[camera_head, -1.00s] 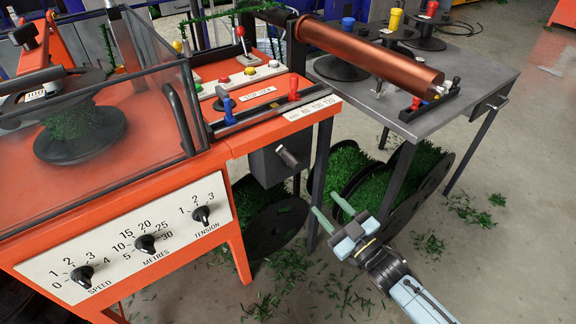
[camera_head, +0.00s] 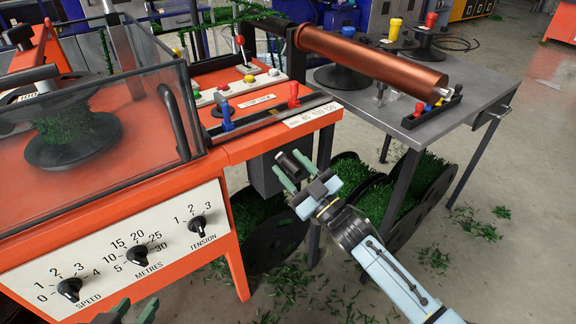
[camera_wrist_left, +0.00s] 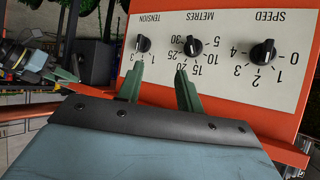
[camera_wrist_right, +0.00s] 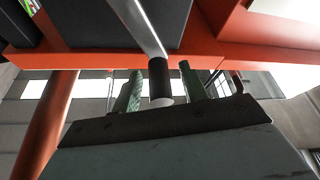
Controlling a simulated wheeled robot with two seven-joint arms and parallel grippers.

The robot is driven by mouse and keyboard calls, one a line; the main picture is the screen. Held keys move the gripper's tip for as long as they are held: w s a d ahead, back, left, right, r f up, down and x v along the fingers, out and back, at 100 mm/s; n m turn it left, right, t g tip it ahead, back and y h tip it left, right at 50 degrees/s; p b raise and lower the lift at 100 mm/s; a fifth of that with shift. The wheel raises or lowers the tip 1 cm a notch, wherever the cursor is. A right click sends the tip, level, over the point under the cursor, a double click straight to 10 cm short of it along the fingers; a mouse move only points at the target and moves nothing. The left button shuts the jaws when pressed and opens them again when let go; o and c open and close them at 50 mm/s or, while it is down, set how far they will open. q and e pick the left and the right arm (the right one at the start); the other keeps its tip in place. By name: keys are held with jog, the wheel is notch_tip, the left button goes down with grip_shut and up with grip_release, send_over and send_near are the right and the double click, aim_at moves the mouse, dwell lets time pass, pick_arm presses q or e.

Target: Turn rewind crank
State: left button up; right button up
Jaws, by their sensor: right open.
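The rewind crank comes off a dark box (camera_head: 263,178) under the front right corner of the orange machine. In the right wrist view its dark cylindrical grip (camera_wrist_right: 160,80), on a pale metal arm, stands between the two green fingers. My right gripper (camera_head: 290,172) is open around the crank grip; gaps show on both sides, so I see no clamping. My left gripper (camera_wrist_left: 158,82) is open and empty, in front of the control panel (camera_wrist_left: 222,55). Only its fingertips show at the bottom of the head view (camera_head: 134,309).
The orange machine has a clear guard (camera_head: 100,110) and dials on its front. A grey table (camera_head: 480,100) with a copper roller (camera_head: 370,58) stands to the right.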

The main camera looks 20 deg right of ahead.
jog(key=shift+x, duration=0.8)
grip_shut()
